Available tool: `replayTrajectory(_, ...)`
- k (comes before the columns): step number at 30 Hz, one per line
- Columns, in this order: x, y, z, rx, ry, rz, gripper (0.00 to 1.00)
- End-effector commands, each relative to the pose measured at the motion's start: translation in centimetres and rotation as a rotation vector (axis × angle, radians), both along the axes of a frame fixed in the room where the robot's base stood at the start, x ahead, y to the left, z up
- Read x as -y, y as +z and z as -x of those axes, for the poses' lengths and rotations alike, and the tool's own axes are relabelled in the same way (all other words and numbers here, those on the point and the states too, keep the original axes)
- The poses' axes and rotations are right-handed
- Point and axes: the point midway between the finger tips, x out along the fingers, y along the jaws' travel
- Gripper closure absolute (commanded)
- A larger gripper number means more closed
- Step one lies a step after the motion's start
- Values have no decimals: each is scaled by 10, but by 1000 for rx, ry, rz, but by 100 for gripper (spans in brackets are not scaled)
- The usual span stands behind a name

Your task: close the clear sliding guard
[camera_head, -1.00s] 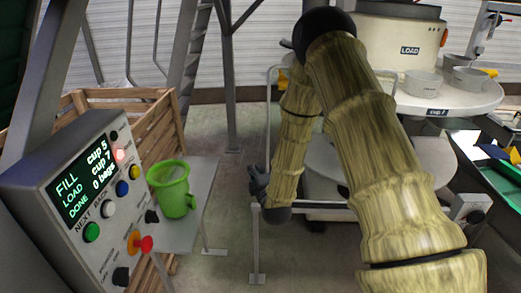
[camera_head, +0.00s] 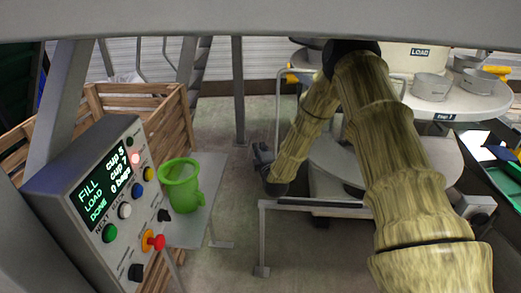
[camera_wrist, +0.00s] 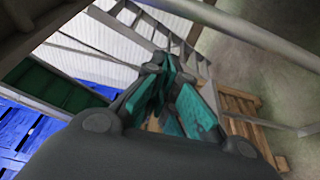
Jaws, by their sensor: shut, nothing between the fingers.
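My gripper (camera_head: 262,157) is dark and shows small in the head view, left of my forearm and above a low grey rail. In the wrist view its teal-padded fingers (camera_wrist: 165,92) are together, with nothing held. I cannot make out the clear guard for certain. A thin grey upright frame (camera_head: 278,112) stands behind my arm, beside the round machine, and may belong to it. My arm hides much of that area. I see no contact between my gripper and the frame.
A control panel (camera_head: 72,170) stands at left, by a green jug (camera_head: 181,188) on a small table (camera_head: 215,190). The low grey rail (camera_head: 330,206) runs before the machine. A wooden crate (camera_head: 135,97) stands behind. A round table (camera_head: 470,108) holds several cups. Floor between is clear.

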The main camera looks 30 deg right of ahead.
Motion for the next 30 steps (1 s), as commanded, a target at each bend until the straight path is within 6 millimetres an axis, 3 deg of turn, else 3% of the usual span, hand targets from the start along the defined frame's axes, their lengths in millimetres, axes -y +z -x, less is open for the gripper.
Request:
replayTrajectory(13, 27, 1, 17, 0, -2, -2, 100)
replayTrajectory(30, 27, -1, 18, 0, 4, 0, 100)
